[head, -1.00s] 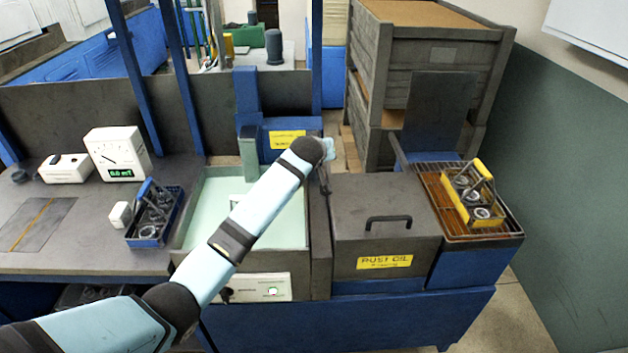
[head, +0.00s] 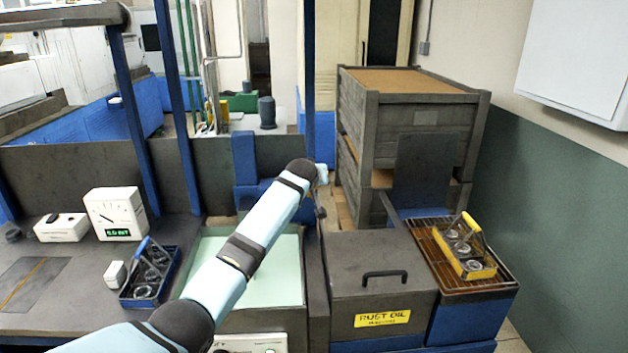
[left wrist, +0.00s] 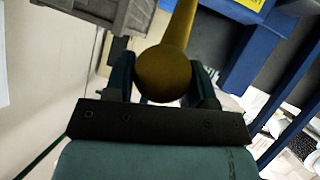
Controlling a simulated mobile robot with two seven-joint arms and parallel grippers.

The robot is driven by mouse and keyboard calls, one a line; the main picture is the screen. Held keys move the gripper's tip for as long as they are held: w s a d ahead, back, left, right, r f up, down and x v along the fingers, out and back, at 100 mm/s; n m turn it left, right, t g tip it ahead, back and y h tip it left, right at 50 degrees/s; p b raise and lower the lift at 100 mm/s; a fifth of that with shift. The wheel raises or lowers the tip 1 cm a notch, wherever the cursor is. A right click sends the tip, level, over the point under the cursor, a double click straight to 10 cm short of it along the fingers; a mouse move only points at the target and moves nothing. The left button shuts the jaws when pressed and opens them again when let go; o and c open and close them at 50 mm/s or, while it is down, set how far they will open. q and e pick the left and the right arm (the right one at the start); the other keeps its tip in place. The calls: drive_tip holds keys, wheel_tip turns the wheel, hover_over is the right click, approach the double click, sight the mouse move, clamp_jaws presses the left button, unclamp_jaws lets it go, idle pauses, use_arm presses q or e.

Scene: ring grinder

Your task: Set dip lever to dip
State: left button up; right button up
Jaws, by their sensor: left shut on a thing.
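The lever shows in the left wrist view as a yellow ball knob (left wrist: 163,74) with a yellow stem (left wrist: 181,20) running up from it. My left gripper (left wrist: 163,85) has its fingers on both sides of the knob and is shut on it. In the head view my left gripper (head: 321,178) is at the far end of the arm, above the right back corner of the tank with pale green liquid (head: 285,265). There the knob and most of the lever are hidden, so I cannot tell the lever's setting. My right gripper is in neither view.
The rust oil box (head: 380,285) with a handled lid stands right of the tank. A yellow-handled basket of rings (head: 478,268) sits on a rack further right. A blue basket of rings (head: 150,275) stands left. Wooden crates (head: 405,125) are stacked behind.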

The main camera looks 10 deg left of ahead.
use_arm(q)
drive_tip(key=o, duration=1)
drive_tip(key=shift+o, duration=1.2)
drive_tip(key=shift+w+f, duration=0.15)
drive_tip(key=shift+f, duration=0.05)
drive_tip(key=b+v, duration=0.2)
drive_tip(key=v, duration=1.1)
drive_tip(key=shift+s+r, duration=0.2)
drive_tip(key=shift+s, duration=0.15)
